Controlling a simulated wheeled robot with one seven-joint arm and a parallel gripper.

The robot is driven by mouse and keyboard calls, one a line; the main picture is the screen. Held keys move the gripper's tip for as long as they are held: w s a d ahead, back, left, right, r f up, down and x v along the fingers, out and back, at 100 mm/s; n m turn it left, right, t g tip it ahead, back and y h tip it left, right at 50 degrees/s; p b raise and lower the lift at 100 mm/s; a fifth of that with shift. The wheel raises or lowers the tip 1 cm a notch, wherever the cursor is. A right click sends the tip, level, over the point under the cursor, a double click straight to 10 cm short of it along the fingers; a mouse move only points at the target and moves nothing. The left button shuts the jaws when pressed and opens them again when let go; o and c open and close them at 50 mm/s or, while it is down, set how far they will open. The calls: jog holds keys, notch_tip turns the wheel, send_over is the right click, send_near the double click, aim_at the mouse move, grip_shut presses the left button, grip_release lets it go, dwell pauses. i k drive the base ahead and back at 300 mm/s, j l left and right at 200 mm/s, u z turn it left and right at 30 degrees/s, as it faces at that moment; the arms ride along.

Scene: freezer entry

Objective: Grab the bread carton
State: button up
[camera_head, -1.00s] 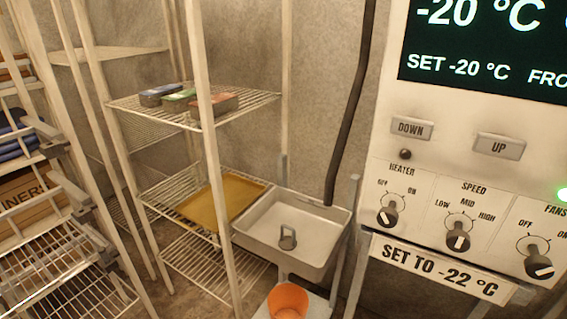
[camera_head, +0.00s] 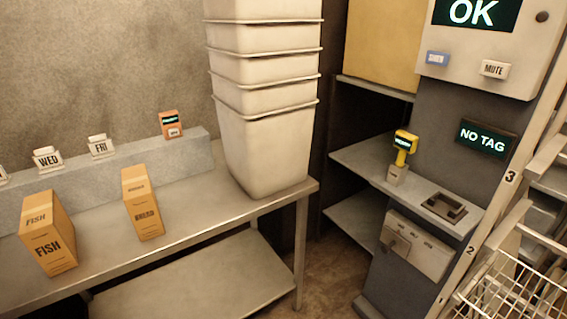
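The bread carton (camera_head: 144,204) is a tall tan box labelled BREAD. It stands upright on the metal table (camera_head: 190,228), left of the middle in the head view. A similar, larger tan carton labelled FISH (camera_head: 48,233) stands to its left, with a gap between them. My gripper is not in view.
Stacked white bins (camera_head: 264,120) stand on the table's right end. Behind the cartons, a grey ledge (camera_head: 190,148) holds day tags and a small orange device (camera_head: 171,124). Right are a shelf with a yellow scanner (camera_head: 403,145), a NO TAG display (camera_head: 486,139) and a numbered ladder-like frame (camera_head: 500,205).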

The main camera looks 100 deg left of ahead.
aim_at(139, 200)
jog(key=u, duration=0.45)
jog(key=k+u, duration=0.1)
jog(key=u, duration=0.75)
jog(key=k+u, duration=0.1)
jog(key=u, duration=0.8)
jog(key=k+j+u, duration=0.1)
jog(key=u, duration=0.3)
jog(key=j+u, duration=0.1)
jog(key=u, duration=0.35)
